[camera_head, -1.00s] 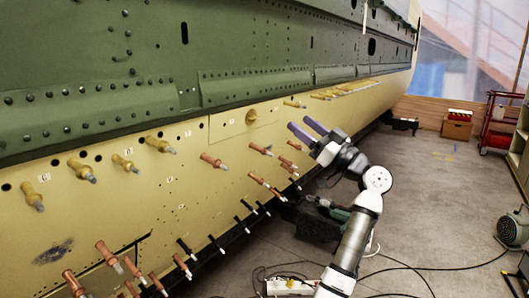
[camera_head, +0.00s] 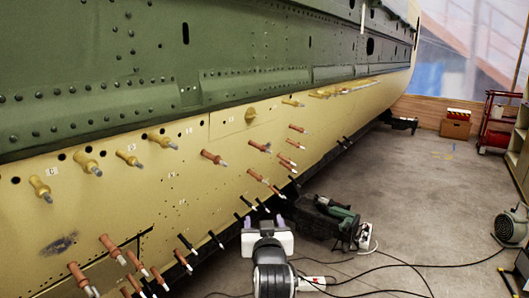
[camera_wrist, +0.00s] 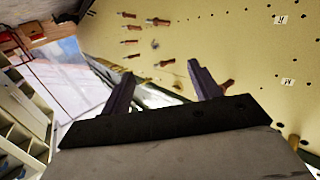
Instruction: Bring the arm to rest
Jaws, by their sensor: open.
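My gripper (camera_head: 266,221) is in the lower middle of the head view, low in front of the fuselage's lower edge. Its two purple fingers point away from the camera and stand apart, with nothing between them. The white gripper body and dark wrist show behind them; the rest of my arm is cut off by the bottom edge. In the wrist view my gripper (camera_wrist: 160,75) has its fingers spread, with the cream fuselage skin (camera_wrist: 235,60) beyond. I cannot tell the exact gap to the skin.
The fuselage (camera_head: 215,135) with several protruding fasteners (camera_head: 214,157) fills the left. A green power tool (camera_head: 335,208) lies on a dark case right of my gripper. A power strip (camera_head: 365,237) and cables lie on the floor.

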